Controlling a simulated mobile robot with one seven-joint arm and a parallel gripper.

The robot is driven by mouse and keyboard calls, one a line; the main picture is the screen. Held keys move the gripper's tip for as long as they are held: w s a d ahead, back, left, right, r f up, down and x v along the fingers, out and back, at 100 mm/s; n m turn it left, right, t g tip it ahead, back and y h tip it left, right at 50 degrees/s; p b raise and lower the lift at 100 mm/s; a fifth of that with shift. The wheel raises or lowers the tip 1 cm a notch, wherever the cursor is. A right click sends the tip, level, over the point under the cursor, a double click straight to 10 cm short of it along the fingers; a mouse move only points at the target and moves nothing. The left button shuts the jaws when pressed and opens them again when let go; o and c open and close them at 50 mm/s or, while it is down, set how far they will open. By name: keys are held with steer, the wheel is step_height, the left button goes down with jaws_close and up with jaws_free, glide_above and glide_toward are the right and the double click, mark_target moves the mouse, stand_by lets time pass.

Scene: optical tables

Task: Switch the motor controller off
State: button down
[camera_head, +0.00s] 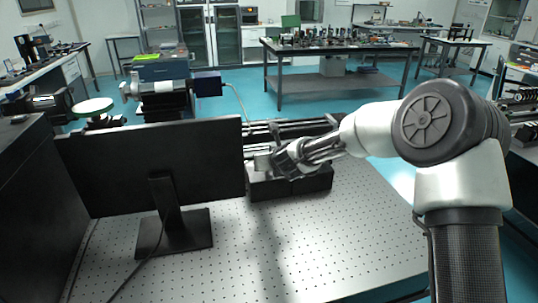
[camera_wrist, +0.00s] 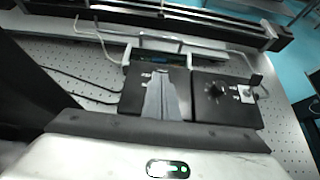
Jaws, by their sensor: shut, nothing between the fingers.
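Two black boxes sit side by side on the perforated optical table; in the head view they show as one low dark block (camera_head: 315,181) behind the monitor's right edge. In the wrist view the right box (camera_wrist: 225,112) has a round black knob (camera_wrist: 215,90) and a small white switch plate (camera_wrist: 247,94). The left box (camera_wrist: 135,98) is partly covered by my fingers. I cannot tell which box is the motor controller. My gripper (camera_head: 262,162) is shut and empty, over the left box; its grey fingers (camera_wrist: 164,97) also show in the wrist view. Contact is unclear.
A black monitor (camera_head: 150,165) on a stand stands close left of my gripper. A long dark rail assembly (camera_wrist: 190,16) lies behind the boxes, with cables between. The perforated tabletop (camera_head: 345,235) is clear in front and to the right.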

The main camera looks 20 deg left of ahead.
steer(key=shift+w+a+r+g+p, duration=0.2)
steer(key=shift+r+g+p, duration=0.25)
steer(key=shift+p, duration=0.8)
steer(key=shift+w+f+h+p, duration=0.1)
steer(key=shift+h+p, duration=0.2)
steer(key=shift+p, duration=0.05)
steer(key=shift+w+p, duration=0.15)
steer(key=shift+p, duration=0.5)
steer(key=shift+w+a+r+p, duration=0.2)
steer(key=shift+w+r+p, duration=0.2)
steer(key=shift+p, duration=0.5)
steer(key=shift+w+a, duration=0.35)
steer(key=shift+w, duration=0.1)
steer(key=shift+r, duration=0.15)
steer(key=shift+r+p, duration=0.75)
steer(key=shift+p, duration=0.05)
